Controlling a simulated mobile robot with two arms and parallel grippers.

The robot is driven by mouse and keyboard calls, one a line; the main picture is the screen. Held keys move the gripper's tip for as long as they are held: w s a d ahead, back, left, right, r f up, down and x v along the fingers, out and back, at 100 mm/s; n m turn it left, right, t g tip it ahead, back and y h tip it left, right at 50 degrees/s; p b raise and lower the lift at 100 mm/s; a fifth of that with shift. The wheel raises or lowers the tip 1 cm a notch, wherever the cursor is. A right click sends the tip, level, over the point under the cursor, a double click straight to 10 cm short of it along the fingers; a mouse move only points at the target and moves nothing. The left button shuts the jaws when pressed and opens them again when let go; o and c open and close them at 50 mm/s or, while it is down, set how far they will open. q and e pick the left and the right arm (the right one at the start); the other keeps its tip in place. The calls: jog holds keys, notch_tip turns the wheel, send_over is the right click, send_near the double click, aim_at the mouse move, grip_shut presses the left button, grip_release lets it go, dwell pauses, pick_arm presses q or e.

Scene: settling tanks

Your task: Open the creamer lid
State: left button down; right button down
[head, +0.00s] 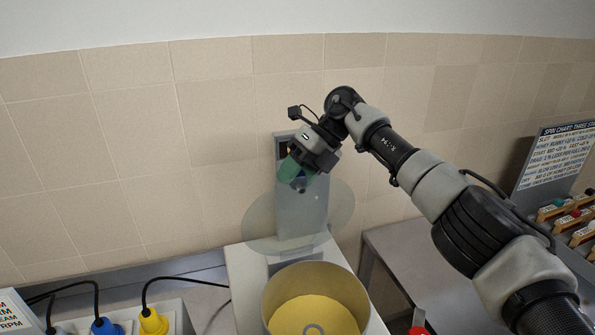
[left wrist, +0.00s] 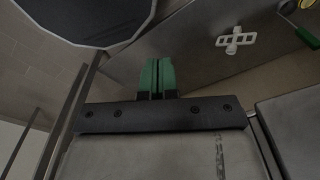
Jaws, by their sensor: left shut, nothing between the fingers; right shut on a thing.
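The creamer (head: 268,300) is a round drum at the bottom centre of the head view, with its top open and a yellow inside showing a pale ring. Its lid (head: 262,222) is a clear round disc standing raised and tilted above and behind the drum, against a grey post. My right gripper (head: 296,172) is at the lid's upper part, its green fingers shut on it; the exact grip, near a small dark knob, is partly hidden. My left gripper (left wrist: 157,76) is shut and empty in the left wrist view, and it is outside the head view.
The grey post (head: 312,205) stands behind the drum, near the tiled wall. Coloured plugs with cables (head: 153,322) are at lower left. A grey bench (head: 400,250) and a chart board (head: 556,155) are at right. The left wrist view shows a white cross-shaped piece (left wrist: 236,41).

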jog(key=shift+f, duration=0.15)
jog(key=c, duration=0.6)
grip_release()
jog(key=shift+w, duration=0.1)
jog(key=shift+c, duration=0.2)
jog(key=shift+w+d+r+b, duration=0.1)
jog(key=shift+d+r+b, duration=0.2)
jog(key=shift+r+b, duration=0.05)
jog(key=v, duration=0.6)
jog(key=shift+d+r, duration=0.15)
jog(key=shift+r, duration=0.15)
jog(key=shift+w, duration=0.2)
jog(key=shift+f, duration=0.1)
